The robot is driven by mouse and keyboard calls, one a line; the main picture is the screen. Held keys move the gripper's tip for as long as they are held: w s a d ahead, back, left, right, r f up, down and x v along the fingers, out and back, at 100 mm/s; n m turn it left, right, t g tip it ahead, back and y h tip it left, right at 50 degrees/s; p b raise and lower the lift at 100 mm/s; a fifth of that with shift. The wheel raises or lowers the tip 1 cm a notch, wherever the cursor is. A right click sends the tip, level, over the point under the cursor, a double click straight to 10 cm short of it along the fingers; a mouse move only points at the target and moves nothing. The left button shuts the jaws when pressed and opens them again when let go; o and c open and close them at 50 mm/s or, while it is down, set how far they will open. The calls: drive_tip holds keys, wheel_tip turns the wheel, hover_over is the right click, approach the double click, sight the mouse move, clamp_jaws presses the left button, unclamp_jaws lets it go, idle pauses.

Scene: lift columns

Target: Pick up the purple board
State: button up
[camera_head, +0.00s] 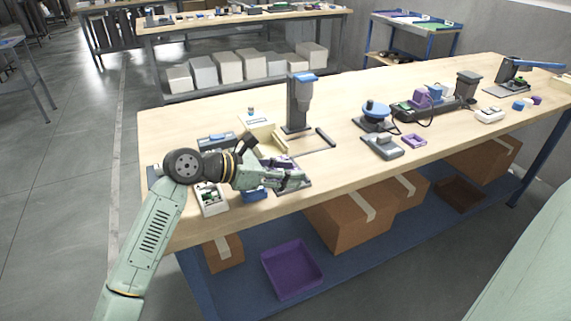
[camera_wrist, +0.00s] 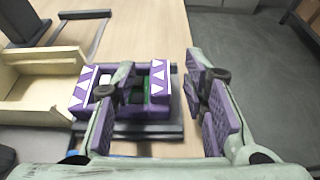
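A purple piece with white triangles and a dark and green middle (camera_wrist: 120,90) lies on a dark base in the wrist view. In the head view a purple piece (camera_head: 281,162) shows just behind my gripper (camera_head: 297,180), partly hidden by it. My gripper is low over the near left part of the table. In the wrist view its fingers (camera_wrist: 160,75) are apart, one over the purple piece and one to its right; nothing is clamped between them. Another small flat purple piece (camera_head: 414,141) lies farther right. I cannot tell which is the purple board.
A wooden tray (camera_wrist: 40,85) is left of the purple piece. A grey column press (camera_head: 298,105) stands behind. A small white box (camera_head: 210,199) and a blue item (camera_head: 254,194) sit by the front edge. A purple bin (camera_head: 291,268) is on the lower shelf.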

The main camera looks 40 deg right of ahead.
drive_tip(key=shift+d+f, duration=0.15)
drive_tip(key=shift+d, duration=0.15)
drive_tip(key=shift+c, duration=0.2)
clamp_jaws()
